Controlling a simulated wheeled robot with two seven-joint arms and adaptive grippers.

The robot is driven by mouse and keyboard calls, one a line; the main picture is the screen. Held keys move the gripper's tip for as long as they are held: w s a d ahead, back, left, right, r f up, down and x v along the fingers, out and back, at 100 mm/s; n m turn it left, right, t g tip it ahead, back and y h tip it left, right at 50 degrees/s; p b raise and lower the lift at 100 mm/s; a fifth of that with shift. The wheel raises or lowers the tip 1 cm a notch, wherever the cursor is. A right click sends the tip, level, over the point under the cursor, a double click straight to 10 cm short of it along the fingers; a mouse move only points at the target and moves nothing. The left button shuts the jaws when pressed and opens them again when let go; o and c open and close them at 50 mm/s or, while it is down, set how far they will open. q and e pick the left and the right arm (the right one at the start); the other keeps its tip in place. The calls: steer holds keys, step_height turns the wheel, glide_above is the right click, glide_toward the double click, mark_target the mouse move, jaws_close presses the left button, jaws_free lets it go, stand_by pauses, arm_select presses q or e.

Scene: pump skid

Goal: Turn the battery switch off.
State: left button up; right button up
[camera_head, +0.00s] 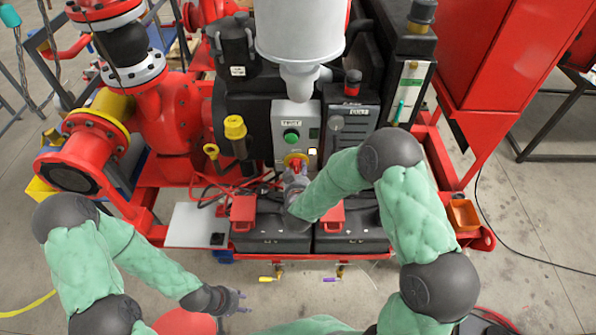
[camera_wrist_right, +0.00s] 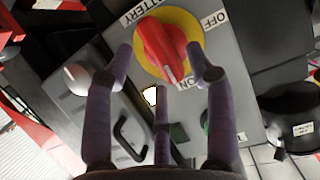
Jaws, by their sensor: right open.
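The battery switch is a red knob on a round yellow plate, on a grey panel. It shows in the right wrist view (camera_wrist_right: 160,50) and in the head view (camera_head: 295,160), partly covered there by my gripper. The knob's white pointer mark faces the ON label (camera_wrist_right: 188,82); the OFF label (camera_wrist_right: 213,20) is at its upper right. My right gripper (camera_head: 295,174) is open just in front of the switch. In the right wrist view its fingers (camera_wrist_right: 160,76) are spread around the knob's lower side; contact is not clear. My left gripper (camera_head: 238,301) is open and empty, low over the floor.
A green button (camera_head: 291,136) sits above the switch on the same panel. Two black batteries (camera_head: 270,236) with red terminal covers lie below it. A black handle (camera_wrist_right: 130,133) shows in the right wrist view. Red pump pipework (camera_head: 170,120) stands at left, a red cabinet at right.

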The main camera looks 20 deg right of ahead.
steer(key=shift+x, duration=1)
steer(key=c, duration=1.1)
steer(key=shift+s, duration=0.1)
